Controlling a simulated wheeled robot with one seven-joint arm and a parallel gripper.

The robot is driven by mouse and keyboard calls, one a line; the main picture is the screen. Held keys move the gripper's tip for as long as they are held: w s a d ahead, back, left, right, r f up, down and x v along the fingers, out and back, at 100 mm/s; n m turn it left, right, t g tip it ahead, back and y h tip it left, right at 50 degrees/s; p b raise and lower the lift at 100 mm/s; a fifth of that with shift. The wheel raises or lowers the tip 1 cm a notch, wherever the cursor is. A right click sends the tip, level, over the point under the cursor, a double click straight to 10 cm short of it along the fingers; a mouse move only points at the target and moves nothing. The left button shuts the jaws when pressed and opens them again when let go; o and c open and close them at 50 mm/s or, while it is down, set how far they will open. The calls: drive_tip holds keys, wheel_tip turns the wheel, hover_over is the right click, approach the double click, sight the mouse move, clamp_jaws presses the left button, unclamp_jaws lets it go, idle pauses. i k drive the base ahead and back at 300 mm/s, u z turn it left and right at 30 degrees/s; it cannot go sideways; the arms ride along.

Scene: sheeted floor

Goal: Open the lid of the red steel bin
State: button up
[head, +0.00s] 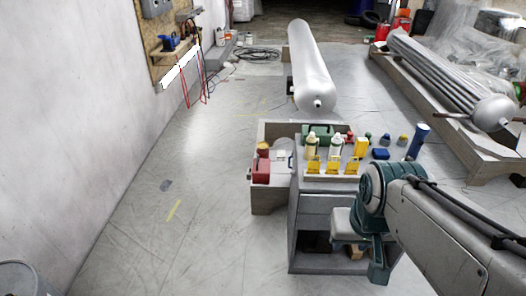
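A small red box-like thing (261,170) stands at the left end of the low wooden bench, with a yellow-orange item at its top. I cannot tell whether it is a steel bin or has a lid. Red containers (382,32) stand far off at the back right, too small to make out lids. My arm reaches in from the lower right, in front of the grey cabinet. My gripper (378,268) seems to be at the arm's low end; its fingers cannot be made out, and I see nothing held.
A grey cabinet (309,226) with bottles and yellow holders on top stands ahead, against the bench (267,202). A round grey container (18,280) is at the lower left corner. A long grey cylinder (309,65) lies behind.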

sight(261, 165)
drive_tip(key=u, duration=0.35)
drive_tip(key=i, duration=0.5)
drive_tip(key=u, duration=0.9)
drive_tip(key=i, duration=1.4)
drive_tip(key=z, duration=0.4)
drive_tip(key=i, duration=0.95)
drive_tip(key=z, duration=1.15)
drive_tip(key=i, duration=0.3)
drive_tip(key=z, duration=0.3)
